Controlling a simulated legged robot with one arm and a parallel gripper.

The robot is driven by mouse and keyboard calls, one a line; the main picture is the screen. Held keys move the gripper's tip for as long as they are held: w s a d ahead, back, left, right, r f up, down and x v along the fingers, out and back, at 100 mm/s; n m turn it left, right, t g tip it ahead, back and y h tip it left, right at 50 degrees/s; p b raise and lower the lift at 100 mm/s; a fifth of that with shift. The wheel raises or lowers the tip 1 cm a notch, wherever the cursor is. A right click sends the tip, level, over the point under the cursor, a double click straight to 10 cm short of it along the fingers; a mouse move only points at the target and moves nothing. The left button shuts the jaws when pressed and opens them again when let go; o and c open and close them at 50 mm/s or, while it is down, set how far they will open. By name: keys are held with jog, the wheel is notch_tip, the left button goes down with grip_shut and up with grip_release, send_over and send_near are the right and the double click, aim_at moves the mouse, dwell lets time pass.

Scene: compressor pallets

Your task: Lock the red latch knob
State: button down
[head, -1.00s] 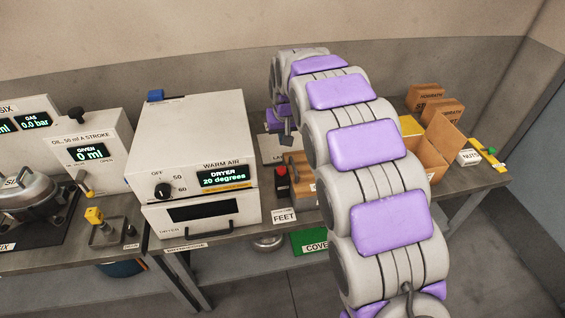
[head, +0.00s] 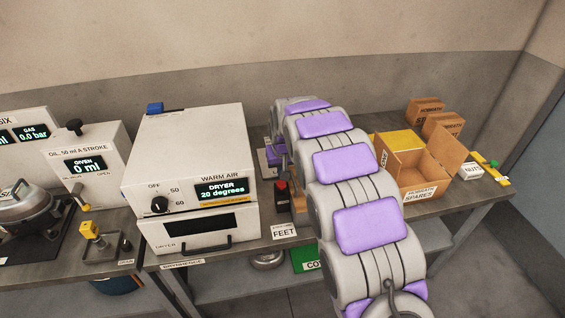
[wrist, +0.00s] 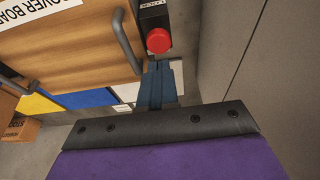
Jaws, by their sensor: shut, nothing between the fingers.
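The red latch knob (wrist: 158,40) shows in the wrist view on a black block marked LOCK, at the right side of a wooden board. In the head view the red knob (head: 281,186) sits on its dark block between the dryer and my arm. My gripper (wrist: 160,68) is shut and empty, with its blue-grey fingers just below the knob in the wrist picture; I cannot tell whether they touch it. In the head view the fingers are hard to make out behind my arm.
The wooden cover board (wrist: 75,45) has a grey bar handle (wrist: 128,40) close left of the fingers. The white dryer (head: 190,150) stands left of the knob. An open cardboard spares box (head: 410,175) and a nuts box (head: 470,170) are on the right.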

aim_at(282, 183)
notch_tip(282, 183, down, 4)
jog(key=shift+r+b, duration=0.25)
jog(key=shift+b, duration=0.15)
jog(key=shift+f, duration=0.1)
jog(key=shift+s+d+f+p, duration=0.15)
jog(key=shift+f+p, duration=0.4)
jog(key=shift+f, duration=0.45)
jog(key=shift+r+p, duration=0.3)
jog(key=shift+r, duration=0.3)
jog(key=w+a+p+v, duration=0.1)
jog(key=p+v, duration=0.2)
jog(key=v, duration=1)
jog(key=shift+d+r, duration=0.2)
jog(key=shift+d, duration=0.1)
